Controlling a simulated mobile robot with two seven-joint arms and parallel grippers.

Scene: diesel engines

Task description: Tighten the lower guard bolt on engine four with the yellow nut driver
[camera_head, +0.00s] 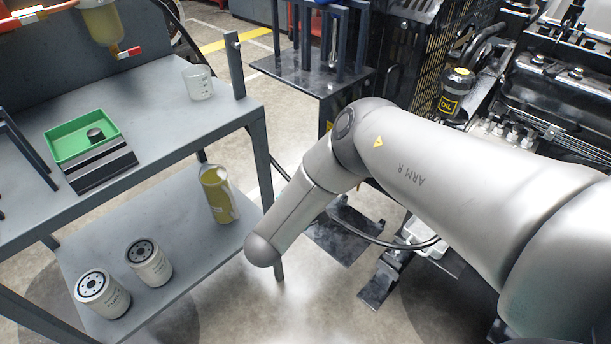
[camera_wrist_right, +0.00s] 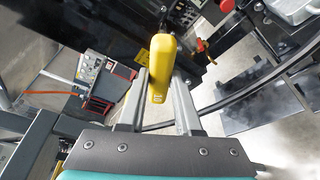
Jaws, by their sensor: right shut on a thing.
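My right gripper (camera_wrist_right: 160,103) is shut on the yellow nut driver in the right wrist view. The nut driver's rounded yellow handle (camera_wrist_right: 158,62) sits between the two grey fingers; its shaft and tip cannot be made out. In the head view my right arm crosses the right half, and its gripper is not visible. An engine (camera_head: 560,95) stands behind the arm at the right, with a yellow-edged perforated panel (camera_head: 432,50) beside it. No engine number is readable, and I cannot make out the lower guard bolt. My left gripper is not in view.
A grey two-level bench (camera_head: 165,95) at the left holds a green tray (camera_head: 68,142) and a clear beaker (camera_head: 198,84). Its lower shelf carries two filters (camera_head: 150,262) and a yellow bottle (camera_head: 217,193). In the wrist view, a red-and-grey box (camera_wrist_right: 103,82) and a black cable (camera_wrist_right: 225,100) are near the gripper.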

